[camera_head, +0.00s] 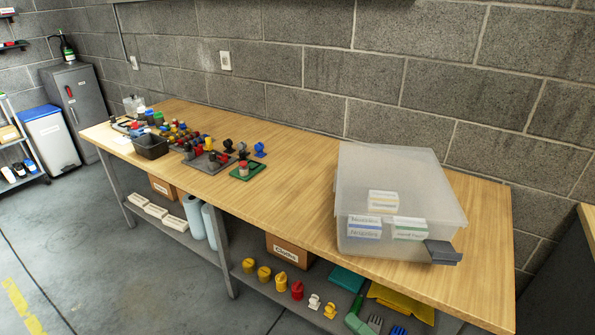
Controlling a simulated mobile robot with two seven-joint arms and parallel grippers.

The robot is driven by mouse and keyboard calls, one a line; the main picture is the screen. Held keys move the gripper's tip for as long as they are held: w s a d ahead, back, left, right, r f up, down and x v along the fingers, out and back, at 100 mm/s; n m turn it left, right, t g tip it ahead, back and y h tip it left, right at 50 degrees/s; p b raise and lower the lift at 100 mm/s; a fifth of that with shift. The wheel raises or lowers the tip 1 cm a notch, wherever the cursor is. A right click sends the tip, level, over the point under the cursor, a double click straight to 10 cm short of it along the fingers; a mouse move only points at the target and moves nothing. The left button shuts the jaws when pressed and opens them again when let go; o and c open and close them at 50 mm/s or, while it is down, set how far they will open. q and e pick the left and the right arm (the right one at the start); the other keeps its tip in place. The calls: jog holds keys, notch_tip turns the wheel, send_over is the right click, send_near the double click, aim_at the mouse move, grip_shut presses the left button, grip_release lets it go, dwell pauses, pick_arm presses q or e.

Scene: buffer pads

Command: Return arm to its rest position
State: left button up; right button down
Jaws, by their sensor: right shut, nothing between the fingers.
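Neither of my grippers can be made out in the head view, and no arm link shows over the workbench. The wooden workbench (300,185) runs along the wall from the far left to the near right. A clear, frosted plastic bin (390,165) stands on its right part. Several small labelled packs (409,229) show inside the bin. A dark grey piece (443,252) sits at the bin's front right corner; I cannot tell whether it is attached.
Several coloured knobs and small parts (212,158) and a black tray (151,146) crowd the bench's left end. Its middle is clear. The lower shelf holds a cardboard box (288,250), coloured knobs (297,290) and tools. A dark unit (560,290) stands at the right.

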jog(key=s+d+f+m+g+h, duration=0.2)
jog(key=s+d+f+m+h, duration=0.3)
jog(key=s+f+m, duration=0.5)
jog(key=s+d+f+m+g+h+p, duration=0.1)
jog(key=s+d+f+m+g+h, duration=0.2)
jog(key=s+f+m+h, duration=0.4)
jog(key=s+d+f+m, duration=0.1)
jog(key=s+f+m, duration=0.2)
jog(key=f+m, duration=0.5)
jog(key=shift+s+d+m+g, duration=0.15)
jog(key=shift+d+m+g, duration=0.2)
jog(key=shift+m, duration=0.65)
